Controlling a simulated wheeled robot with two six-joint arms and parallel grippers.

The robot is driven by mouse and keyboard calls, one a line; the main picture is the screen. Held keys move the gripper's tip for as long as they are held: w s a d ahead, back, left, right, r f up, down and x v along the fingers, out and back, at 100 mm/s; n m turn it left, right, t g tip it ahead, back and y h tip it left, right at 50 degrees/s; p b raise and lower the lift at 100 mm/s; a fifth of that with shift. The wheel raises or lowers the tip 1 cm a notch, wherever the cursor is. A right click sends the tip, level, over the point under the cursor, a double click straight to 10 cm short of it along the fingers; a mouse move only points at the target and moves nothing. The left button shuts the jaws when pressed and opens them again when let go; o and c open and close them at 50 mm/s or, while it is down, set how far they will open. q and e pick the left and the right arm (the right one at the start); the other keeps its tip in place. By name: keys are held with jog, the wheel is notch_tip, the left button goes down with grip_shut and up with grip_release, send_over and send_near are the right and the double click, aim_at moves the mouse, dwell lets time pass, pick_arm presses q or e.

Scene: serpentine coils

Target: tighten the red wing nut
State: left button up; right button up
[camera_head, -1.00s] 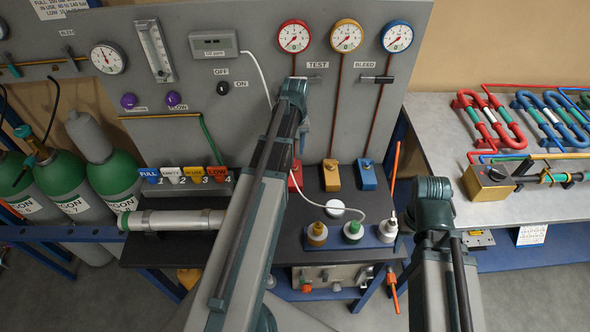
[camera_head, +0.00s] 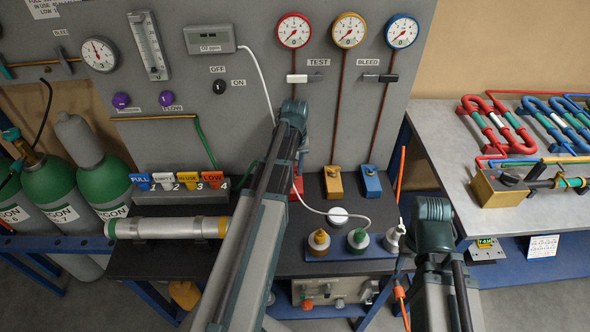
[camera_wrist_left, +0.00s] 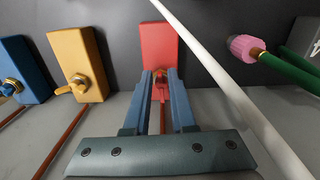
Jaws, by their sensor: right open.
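The red block (camera_wrist_left: 158,45) stands upright against the grey panel in the left wrist view, with the red wing nut (camera_wrist_left: 163,88) on its near face. The two blue fingers of my left gripper (camera_wrist_left: 160,74) reach to either side of this nut. They partly hide it, and I cannot tell whether they touch it. In the head view the red block (camera_head: 297,188) shows only in part behind my left arm, and the nut is hidden. My left gripper (camera_head: 299,165) points down there.
Yellow (camera_head: 333,182) and blue (camera_head: 371,181) blocks with their own wing nuts stand to the right. A white cable (camera_wrist_left: 215,75) passes close beside the left fingers. Capped fittings (camera_head: 318,243) stand in front. A grey cylinder (camera_head: 165,228) lies to the left.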

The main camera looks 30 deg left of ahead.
pick_arm(q)
grip_shut()
jog(key=m, duration=0.4)
jog(key=shift+s+a, duration=0.15)
jog(key=shift+a, duration=0.2)
jog(key=m, duration=0.3)
jog(key=shift+a+m, duration=0.3)
jog(key=shift+m, duration=0.1)
jog(key=m, duration=0.4)
jog(key=shift+w+a+m, duration=0.2)
jog(key=shift+a+m, duration=0.1)
jog(key=shift+a, duration=0.05)
jog(key=shift+w+a+m, duration=0.1)
jog(key=shift+a+m, duration=0.05)
jog(key=shift+m, duration=0.95)
jog(key=shift+w+a+m, duration=0.1)
jog(key=shift+a+m, duration=0.05)
jog(key=shift+m, duration=0.95)
